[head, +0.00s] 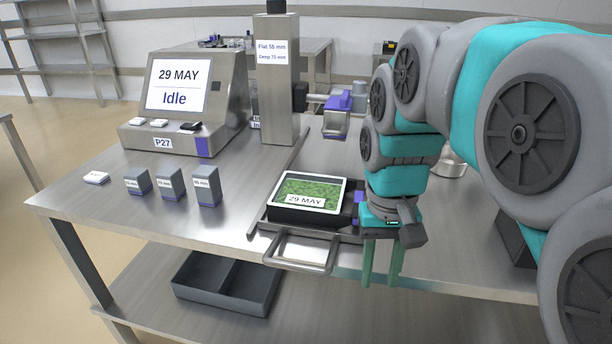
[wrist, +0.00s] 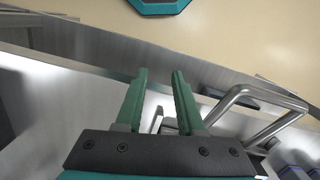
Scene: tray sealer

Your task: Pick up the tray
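The tray (head: 310,192) is a black tray with a white rim, green contents under a film, and a label reading "29 MAY". It sits in the sealer's drawer (head: 262,221) on the steel bench. My gripper (head: 381,279) is to the right of the tray and in front of the bench edge, fingers pointing down. Its two green fingers are apart with nothing between them, also in the wrist view (wrist: 160,78). The drawer's handle (head: 300,262) juts out in front of the tray, left of my gripper. The tray does not show in the wrist view.
The sealer's screen (head: 178,86) reads "29 MAY Idle". A column (head: 275,95) stands behind the drawer. Several grey blocks (head: 171,184) stand on the bench at left. A dark divided bin (head: 228,282) is on the lower shelf. The bench between blocks and drawer is clear.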

